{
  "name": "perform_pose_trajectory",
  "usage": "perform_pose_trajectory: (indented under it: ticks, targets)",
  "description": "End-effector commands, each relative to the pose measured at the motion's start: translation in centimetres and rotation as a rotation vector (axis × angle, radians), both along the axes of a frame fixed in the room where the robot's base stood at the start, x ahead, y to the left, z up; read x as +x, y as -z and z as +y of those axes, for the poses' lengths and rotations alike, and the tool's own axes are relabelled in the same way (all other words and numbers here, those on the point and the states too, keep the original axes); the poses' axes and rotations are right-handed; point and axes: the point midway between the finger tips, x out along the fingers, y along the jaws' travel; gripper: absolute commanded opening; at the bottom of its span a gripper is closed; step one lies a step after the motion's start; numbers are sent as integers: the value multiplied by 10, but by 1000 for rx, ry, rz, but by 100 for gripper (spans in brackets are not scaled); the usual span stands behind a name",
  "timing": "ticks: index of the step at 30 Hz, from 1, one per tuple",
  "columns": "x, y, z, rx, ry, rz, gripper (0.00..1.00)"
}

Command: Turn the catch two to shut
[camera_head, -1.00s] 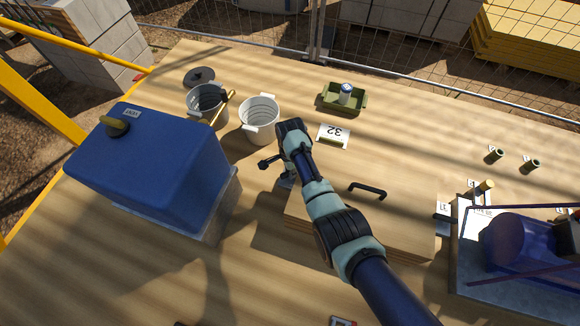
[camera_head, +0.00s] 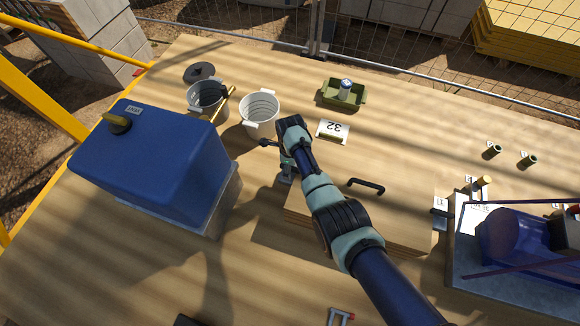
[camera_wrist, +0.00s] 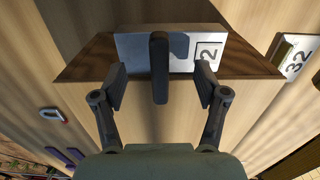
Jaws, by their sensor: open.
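Catch two shows in the wrist view as a pale metal plate (camera_wrist: 130,48) with a dark lever (camera_wrist: 159,65) and a label reading 2 (camera_wrist: 208,53). The lever stands upright in the picture, across the plate. My gripper (camera_wrist: 160,80) is open, with one finger on each side of the lever and a visible gap on both sides. The catch is on the side of a wooden box (camera_head: 410,215) with a black lid handle (camera_head: 367,187). In the head view my arm hides most of this catch.
A blue tank (camera_head: 150,160) stands left of the box. Behind are a white bucket (camera_head: 260,110), a grey bucket (camera_head: 207,97) and a green tray (camera_head: 343,95) with a can. A card reading 32 (camera_head: 333,131) lies behind the box. A blue machine (camera_head: 515,240) stands right.

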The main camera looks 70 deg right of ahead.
Motion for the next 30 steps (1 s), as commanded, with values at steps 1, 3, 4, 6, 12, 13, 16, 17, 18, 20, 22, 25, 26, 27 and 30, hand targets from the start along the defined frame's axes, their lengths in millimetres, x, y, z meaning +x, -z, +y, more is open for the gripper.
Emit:
perform_pose_trajectory:
  ticks: [1, 3, 4, 6, 12, 13, 16, 17, 18, 20, 22, 25, 26, 27, 30]
  targets:
    - [0, 0, 0, 0, 0, 0, 73]
    - [0, 0, 0, 0, 0, 0, 73]
    - [0, 0, 0, 0, 0, 0, 73]
    - [0, -2, 0, 0, 0, 0, 73]
    - [0, -25, 0, -1, 0, 0, 73]
    - [0, -29, 0, -1, 0, 0, 73]
    - [0, -41, 0, 0, 0, 0, 73]
    - [0, -45, 0, 0, 0, 0, 73]
    - [0, -50, 0, 0, 0, 0, 73]
    - [0, -57, 0, 0, 0, 0, 73]
    - [0, -65, 0, 0, 0, 0, 73]
    - [0, -73, 0, 0, 0, 0, 73]
    - [0, -73, 0, 0, 0, 0, 73]
    - [0, -72, 0, 0, 0, 0, 73]
    - [0, -70, 0, 0, 0, 0, 73]
